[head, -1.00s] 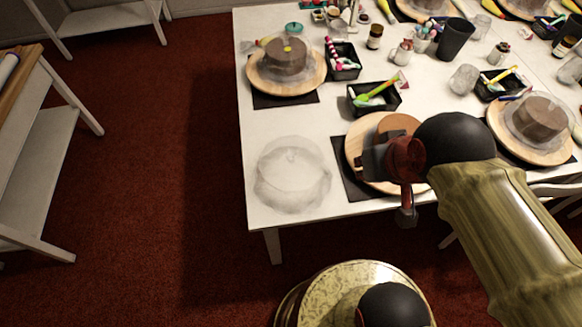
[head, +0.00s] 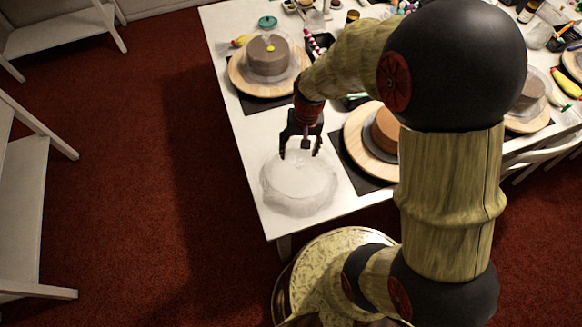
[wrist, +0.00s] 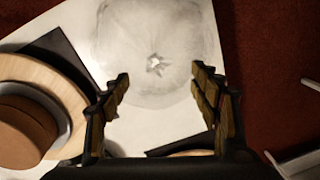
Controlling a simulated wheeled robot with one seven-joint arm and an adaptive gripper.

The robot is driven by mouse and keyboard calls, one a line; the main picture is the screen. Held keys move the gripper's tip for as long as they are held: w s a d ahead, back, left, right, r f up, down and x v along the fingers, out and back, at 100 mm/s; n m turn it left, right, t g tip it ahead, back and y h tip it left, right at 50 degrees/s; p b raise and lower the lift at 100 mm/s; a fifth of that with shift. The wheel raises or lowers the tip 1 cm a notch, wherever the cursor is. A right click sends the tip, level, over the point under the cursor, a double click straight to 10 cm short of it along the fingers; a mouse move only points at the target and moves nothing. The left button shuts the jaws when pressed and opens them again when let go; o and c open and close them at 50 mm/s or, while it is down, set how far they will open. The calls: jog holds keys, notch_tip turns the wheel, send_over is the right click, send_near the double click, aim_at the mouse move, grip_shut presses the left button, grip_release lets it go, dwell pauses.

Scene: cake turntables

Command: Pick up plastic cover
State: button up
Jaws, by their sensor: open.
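The plastic cover (head: 298,183) is a clear, crinkled dome on the front left corner of the white table. In the wrist view the cover (wrist: 150,50) shows from above, with a small knob or opening near its middle. My gripper (head: 300,155) is open and empty, fingers pointing down over the cover's back part in the head view. In the wrist view the fingertips of my gripper (wrist: 160,82) are spread on either side of the knob's line. I cannot tell whether they touch the cover.
A wooden turntable (head: 357,140) with a brown cake (head: 385,130) stands right of the cover on a black mat (head: 350,168). Another turntable (head: 245,84) with a covered cake stands behind. The table's left edge is close, with red carpet (head: 130,200) beyond.

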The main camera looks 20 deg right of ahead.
aim_at(299, 161)
jog(key=o, duration=0.4)
notch_tip(299, 161, down, 3)
jog(key=shift+a+r, duration=0.1)
jog(key=shift+r, duration=0.05)
jog(key=shift+o, duration=0.5)
jog(key=shift+f+b, duration=0.25)
jog(key=shift+b, duration=0.1)
jog(key=shift+o, duration=1.3)
notch_tip(299, 161, down, 4)
jog(key=shift+s+f+b, duration=0.1)
jog(key=shift+b, duration=0.5)
jog(key=shift+c, duration=0.3)
